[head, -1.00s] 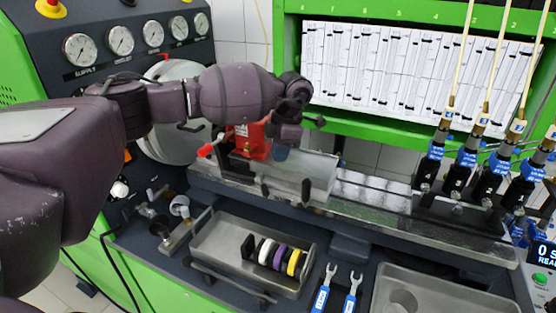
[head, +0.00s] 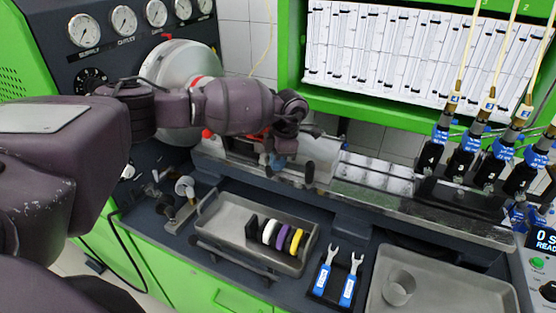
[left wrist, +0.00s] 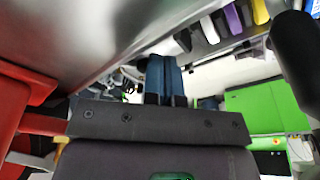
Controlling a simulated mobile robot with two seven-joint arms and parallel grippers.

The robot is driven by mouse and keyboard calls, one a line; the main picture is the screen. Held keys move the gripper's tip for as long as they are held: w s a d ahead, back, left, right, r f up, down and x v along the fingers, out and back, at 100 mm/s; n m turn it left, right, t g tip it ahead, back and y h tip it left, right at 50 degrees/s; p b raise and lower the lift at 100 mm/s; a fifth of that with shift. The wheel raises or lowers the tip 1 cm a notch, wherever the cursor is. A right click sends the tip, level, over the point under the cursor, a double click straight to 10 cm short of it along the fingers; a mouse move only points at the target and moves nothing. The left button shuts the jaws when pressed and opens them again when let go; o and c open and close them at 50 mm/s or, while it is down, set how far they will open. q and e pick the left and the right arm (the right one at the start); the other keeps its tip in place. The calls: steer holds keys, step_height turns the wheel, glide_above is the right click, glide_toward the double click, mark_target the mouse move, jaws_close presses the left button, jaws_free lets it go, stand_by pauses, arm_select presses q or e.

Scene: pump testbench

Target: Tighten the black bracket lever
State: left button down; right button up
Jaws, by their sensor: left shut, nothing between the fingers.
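My left gripper (head: 277,162) is down at the front of the metal bracket on the bench rail, with the arm over it. In the left wrist view its blue fingers (left wrist: 165,80) are together with nothing between them. A black bracket lever (head: 309,172) hangs at the front of the bracket, just right of the gripper. A dark rounded bar, probably this lever, shows at the right edge of the left wrist view (left wrist: 294,48). The red block (head: 252,133) on the bracket is mostly hidden by my arm. My right gripper is not in view.
A metal tray (head: 225,227) with black, white, purple and yellow rings sits below the rail. Two blue-handled wrenches (head: 348,288) stand beside it. Blue and black injectors (head: 465,155) line the right. A grey tray (head: 440,290) with a cup is at lower right.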

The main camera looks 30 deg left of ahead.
arm_select(q)
steer(key=shift+s+a+m+b, duration=0.35)
steer(key=shift+s+m, duration=0.2)
steer(key=shift+m, duration=0.45)
steer(key=shift+s+a+m+t, duration=0.3)
steer(key=shift+s+m, duration=0.05)
steer(key=shift+m, duration=0.35)
steer(key=s+a+m+t+b, duration=0.1)
steer(key=a+m+t+b, duration=0.1)
steer(key=a+m+b, duration=0.2)
steer(key=shift+s+a+m+b, duration=0.35)
steer(key=shift+a+m, duration=1.15)
steer(key=shift+m, duration=2.4)
steer(key=shift+a+m, duration=0.1)
steer(key=shift+m, duration=0.2)
